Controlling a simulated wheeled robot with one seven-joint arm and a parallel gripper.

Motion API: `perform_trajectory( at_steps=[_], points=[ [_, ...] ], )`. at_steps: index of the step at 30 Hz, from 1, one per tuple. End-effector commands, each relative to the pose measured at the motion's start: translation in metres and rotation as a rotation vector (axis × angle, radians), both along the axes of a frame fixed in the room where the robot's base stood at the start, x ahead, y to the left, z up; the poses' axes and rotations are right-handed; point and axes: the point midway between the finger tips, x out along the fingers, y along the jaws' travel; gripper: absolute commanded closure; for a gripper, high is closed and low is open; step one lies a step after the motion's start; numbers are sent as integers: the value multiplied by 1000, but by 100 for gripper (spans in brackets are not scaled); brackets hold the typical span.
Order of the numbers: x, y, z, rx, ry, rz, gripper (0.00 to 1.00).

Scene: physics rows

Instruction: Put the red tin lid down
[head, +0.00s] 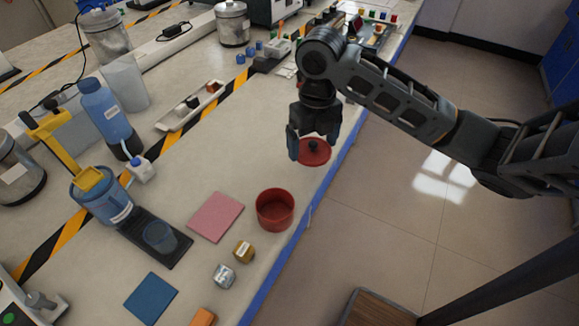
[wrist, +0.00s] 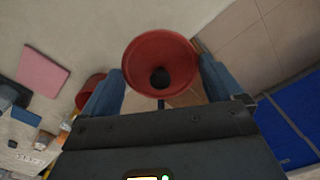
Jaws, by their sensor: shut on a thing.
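The red tin lid (head: 313,153) is a round red disc with a black knob. My gripper (head: 314,150) is shut on the lid, with one finger on each side of it. The lid appears held above the table near its right edge. In the wrist view the lid (wrist: 160,62) fills the space between the blue-grey fingers, its dark knob in the middle. The open red tin (head: 275,210) stands on the table, nearer and to the left of the lid. Part of the tin (wrist: 90,90) shows behind the left finger in the wrist view.
A pink square (head: 216,217) lies left of the tin. A gold block (head: 243,250) and a silver block (head: 224,276) stand in front of it. A blue square (head: 151,298) lies nearer. The table's blue edge (head: 341,162) runs close by on the right. Bare tabletop (head: 240,150) lies left of my gripper.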

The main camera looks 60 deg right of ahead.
Motion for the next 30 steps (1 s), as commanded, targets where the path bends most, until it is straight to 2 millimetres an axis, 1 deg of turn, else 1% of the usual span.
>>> perform_trajectory(
  at_steps=[1, 3, 6, 9, 14, 17, 21, 23, 30],
  points=[
    [6, 11, -4, 5, 2, 3, 35],
    [15, 21, -12, 4, 1, 2, 35],
    [24, 33, -22, 3, 1, 2, 35],
    [30, 40, -28, 2, 1, 1, 35],
    [32, 43, -35, 0, 0, 0, 35],
    [32, 43, -45, 3, 3, -2, 35],
    [32, 43, -65, 3, 1, -3, 35],
    [32, 43, -70, 2, 1, -3, 35],
    [32, 42, -72, 0, 0, 1, 35]
  ],
)
